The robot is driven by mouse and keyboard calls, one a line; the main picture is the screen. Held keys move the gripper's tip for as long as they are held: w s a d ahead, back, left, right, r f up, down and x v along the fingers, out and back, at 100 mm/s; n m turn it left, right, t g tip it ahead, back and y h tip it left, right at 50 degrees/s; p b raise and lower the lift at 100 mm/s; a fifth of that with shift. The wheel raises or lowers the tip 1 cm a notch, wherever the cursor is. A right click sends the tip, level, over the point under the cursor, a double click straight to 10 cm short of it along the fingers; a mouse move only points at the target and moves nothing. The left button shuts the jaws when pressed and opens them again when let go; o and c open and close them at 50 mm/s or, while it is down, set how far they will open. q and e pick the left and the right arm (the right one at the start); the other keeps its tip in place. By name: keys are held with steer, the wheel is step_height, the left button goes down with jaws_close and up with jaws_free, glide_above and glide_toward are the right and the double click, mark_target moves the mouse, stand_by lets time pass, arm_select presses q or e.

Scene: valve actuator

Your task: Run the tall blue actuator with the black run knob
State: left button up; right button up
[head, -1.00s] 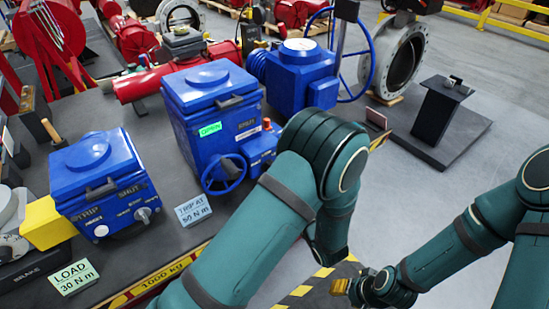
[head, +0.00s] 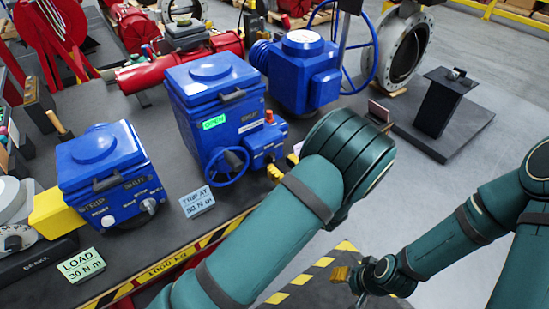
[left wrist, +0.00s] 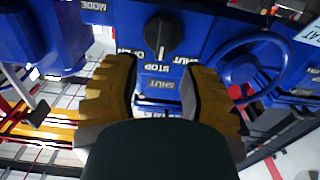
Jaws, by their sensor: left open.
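The tall blue actuator (head: 217,88) stands on the bench, with a green OPEN window and a blue handwheel (head: 228,167) on its front. In the left wrist view the black run knob (left wrist: 159,37) sits on the blue panel, with OPEN, STOP and SHUT lettering near it. My left gripper (left wrist: 163,85) is open, with a finger on each side of the view, and the knob appears beyond and between the tips, apart from them. In the head view a yellow finger of it shows beside the control box; my forearm hides the rest. My right gripper (head: 340,274) is low, away from the bench.
Another blue actuator (head: 305,85) with a large handwheel is behind.

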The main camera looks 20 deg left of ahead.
mark_target(274, 157)
arm_select(q)
steer(key=shift+x, duration=1.8)
steer(key=shift+c, duration=0.4)
jaws_close()
